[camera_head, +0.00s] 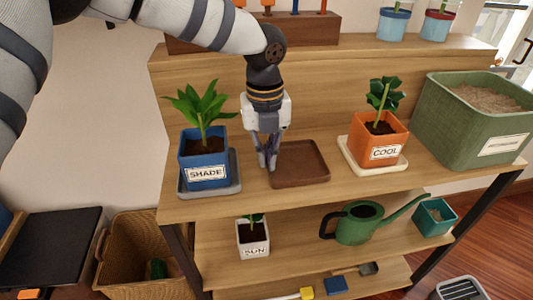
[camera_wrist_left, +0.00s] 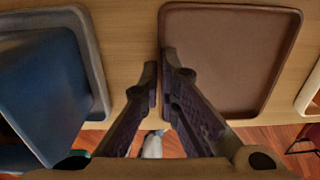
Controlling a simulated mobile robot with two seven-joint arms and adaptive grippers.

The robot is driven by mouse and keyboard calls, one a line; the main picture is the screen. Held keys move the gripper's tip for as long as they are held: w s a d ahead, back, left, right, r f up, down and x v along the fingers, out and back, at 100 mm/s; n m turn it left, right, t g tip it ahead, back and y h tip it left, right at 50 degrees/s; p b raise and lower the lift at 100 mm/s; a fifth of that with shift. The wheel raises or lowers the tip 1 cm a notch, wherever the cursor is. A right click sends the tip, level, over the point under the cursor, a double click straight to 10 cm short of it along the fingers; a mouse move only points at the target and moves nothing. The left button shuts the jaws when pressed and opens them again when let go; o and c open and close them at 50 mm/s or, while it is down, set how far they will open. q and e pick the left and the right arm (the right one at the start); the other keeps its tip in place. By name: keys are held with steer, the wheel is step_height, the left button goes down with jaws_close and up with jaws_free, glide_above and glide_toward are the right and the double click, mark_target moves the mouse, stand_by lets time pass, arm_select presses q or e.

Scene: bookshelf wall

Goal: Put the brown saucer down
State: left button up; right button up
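The brown saucer (camera_head: 300,165) is a square tray, level and empty, at the middle of the upper shelf board. It looks to be on or just above the board; I cannot tell which. It also shows in the left wrist view (camera_wrist_left: 230,60). My left gripper (camera_head: 268,163) points down at the saucer's left edge. In the left wrist view its fingers (camera_wrist_left: 160,70) are close together, one on each side of the left rim, and look shut on it. The fingertips partly hide that rim. My right gripper is not in view.
Left of the saucer stands a blue SHADE pot (camera_head: 205,164) on a grey saucer (camera_head: 210,190). Right of it stands an orange COOL pot (camera_head: 379,138) on a cream saucer (camera_head: 352,158). A green planter (camera_head: 470,125) fills the right end. A watering can (camera_head: 360,228) stands below.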

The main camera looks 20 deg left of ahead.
arm_select(q)
steer(key=o, duration=0.4)
step_height(320, 180, up, 12)
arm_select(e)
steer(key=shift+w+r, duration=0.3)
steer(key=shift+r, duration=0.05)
